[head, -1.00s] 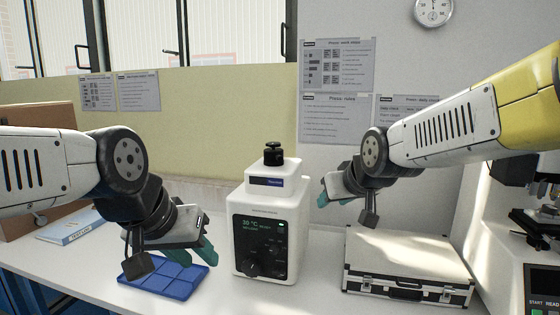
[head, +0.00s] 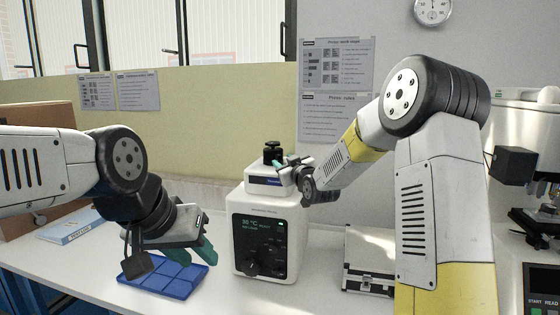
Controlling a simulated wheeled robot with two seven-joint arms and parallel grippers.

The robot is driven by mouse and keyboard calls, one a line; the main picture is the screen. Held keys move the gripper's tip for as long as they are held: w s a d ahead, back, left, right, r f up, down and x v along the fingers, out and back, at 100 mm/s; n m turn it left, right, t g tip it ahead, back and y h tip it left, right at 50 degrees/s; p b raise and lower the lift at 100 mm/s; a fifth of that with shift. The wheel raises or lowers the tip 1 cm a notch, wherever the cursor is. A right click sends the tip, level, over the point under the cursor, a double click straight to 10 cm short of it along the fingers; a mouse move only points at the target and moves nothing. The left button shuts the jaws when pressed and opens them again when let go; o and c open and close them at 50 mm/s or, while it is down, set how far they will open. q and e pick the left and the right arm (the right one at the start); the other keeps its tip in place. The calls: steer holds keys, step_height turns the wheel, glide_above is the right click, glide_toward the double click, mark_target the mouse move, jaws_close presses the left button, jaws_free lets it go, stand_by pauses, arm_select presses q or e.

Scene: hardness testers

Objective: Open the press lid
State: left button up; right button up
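The press (head: 265,235) is a white machine with a dark front panel and dial, standing on the bench in the middle of the head view. Its white lid (head: 268,183) is down on top, with a black knob (head: 272,152) standing up from it. My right gripper (head: 280,168) is at the lid's right side, its teal fingers close to the base of the knob. Whether they touch or grip it cannot be told. My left gripper (head: 207,245) hangs above the blue tray, left of the press, with its teal fingers apart and nothing seen between them.
A blue compartment tray (head: 165,280) lies left of the press. A silver case (head: 362,255) lies to the right, partly hidden by my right arm. A cardboard box (head: 40,115) and a light-blue booklet (head: 70,228) are at the left. A microscope-like device (head: 535,215) stands far right.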

mark_target(280, 159)
steer(key=shift+x, duration=1.85)
jaws_close()
